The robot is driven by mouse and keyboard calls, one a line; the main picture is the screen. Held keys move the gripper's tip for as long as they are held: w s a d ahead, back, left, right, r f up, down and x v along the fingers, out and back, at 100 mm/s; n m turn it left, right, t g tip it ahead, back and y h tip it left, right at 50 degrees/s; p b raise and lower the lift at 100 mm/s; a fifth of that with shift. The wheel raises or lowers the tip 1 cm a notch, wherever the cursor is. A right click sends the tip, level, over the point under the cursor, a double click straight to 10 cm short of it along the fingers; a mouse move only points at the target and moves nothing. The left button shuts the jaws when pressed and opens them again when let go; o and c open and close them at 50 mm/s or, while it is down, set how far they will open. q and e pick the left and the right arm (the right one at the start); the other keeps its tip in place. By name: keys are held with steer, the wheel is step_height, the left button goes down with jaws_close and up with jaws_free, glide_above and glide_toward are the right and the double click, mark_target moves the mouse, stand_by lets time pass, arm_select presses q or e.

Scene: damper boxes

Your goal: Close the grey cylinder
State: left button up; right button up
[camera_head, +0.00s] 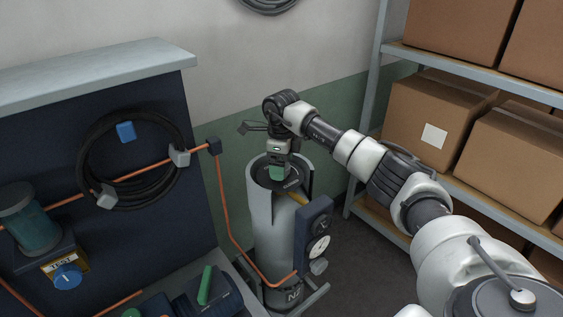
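The grey cylinder (262,225) stands upright on a low stand in the middle, with "N2" lettering near its base. Its dark round top carries a small green handle or knob (277,173). My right arm reaches in from the right, and my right gripper (279,164) points down directly over the green knob, at or around it. The fingers are small and partly hidden, so I cannot tell whether they are closed on the knob. My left gripper is not in view.
A dark panel (80,150) with a coiled black hose (92,160) stands at the left. A copper pipe (223,200) runs from it to a gauge block (316,235) beside the cylinder. Shelves with cardboard boxes (435,115) stand at the right. A green-handled part (205,285) sits at the front.

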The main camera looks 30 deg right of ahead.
steer(key=shift+f, duration=0.7)
steer(key=c, duration=0.9)
